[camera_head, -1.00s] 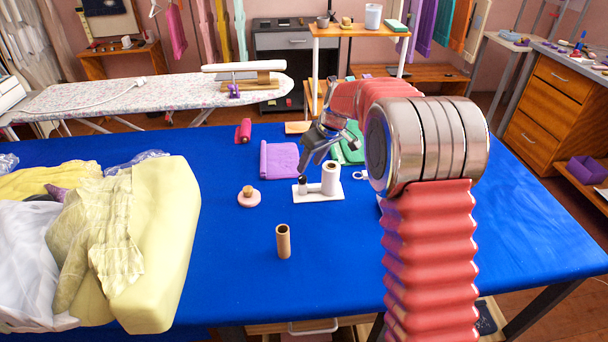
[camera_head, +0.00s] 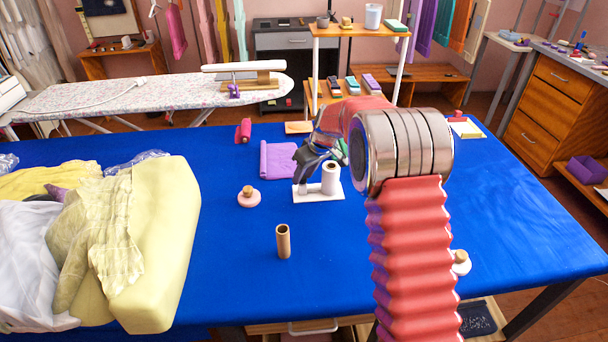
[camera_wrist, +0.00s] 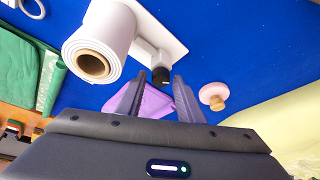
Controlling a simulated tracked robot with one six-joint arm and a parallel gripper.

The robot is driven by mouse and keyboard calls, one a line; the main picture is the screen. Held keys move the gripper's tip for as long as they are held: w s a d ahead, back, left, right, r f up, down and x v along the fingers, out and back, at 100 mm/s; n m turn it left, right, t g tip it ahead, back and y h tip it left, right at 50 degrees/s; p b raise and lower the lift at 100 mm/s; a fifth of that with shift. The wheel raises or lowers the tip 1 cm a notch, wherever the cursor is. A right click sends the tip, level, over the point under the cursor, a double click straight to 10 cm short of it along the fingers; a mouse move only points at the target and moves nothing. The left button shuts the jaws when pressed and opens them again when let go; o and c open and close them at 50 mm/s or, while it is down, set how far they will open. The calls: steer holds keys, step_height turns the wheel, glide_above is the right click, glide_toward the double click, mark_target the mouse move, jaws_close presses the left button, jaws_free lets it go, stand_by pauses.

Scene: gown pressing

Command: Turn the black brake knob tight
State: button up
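The black brake knob (camera_wrist: 160,75) sits on the end of a short white post in the wrist view. The post stands on a white base plate (camera_head: 325,195) beside an upright white roll (camera_head: 329,179), which also shows in the wrist view (camera_wrist: 100,42). My gripper (camera_head: 302,182) is at the post in the head view and hides the knob there. In the wrist view my gripper's two dark fingers (camera_wrist: 160,78) are apart, with the knob between their tips in the picture. I cannot tell whether either finger touches it.
A purple cloth (camera_head: 278,160) lies just behind the base plate. A pink disc with a wooden knob (camera_head: 248,197) and a brown tube (camera_head: 283,242) stand on the blue table (camera_head: 230,280). A yellow padded form (camera_head: 165,245) fills the left side.

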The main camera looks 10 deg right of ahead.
jaws_close()
steer(key=shift+s+m, duration=0.1)
steer(key=shift+m, duration=0.5)
steer(key=shift+a+m+t+h, duration=0.1)
steer(key=shift+m+t+h, duration=0.15)
steer(key=shift+m+h, duration=0.8)
steer(key=shift+a+m+t+h, duration=0.1)
steer(key=shift+m+t+h, duration=0.15)
steer(key=shift+m, duration=1.5)
steer(key=shift+a+m+g+h, duration=0.15)
steer(key=shift+m+h, duration=0.5)
steer(key=shift+m, duration=1.1)
steer(key=shift+a+m+g+h, duration=0.15)
steer(key=shift+m+h, duration=0.5)
steer(key=shift+m, duration=1.1)
steer(key=shift+d, duration=0.1)
steer(key=shift+o, duration=1.1)
jaws_free()
steer(key=shift+r, duration=0.1)
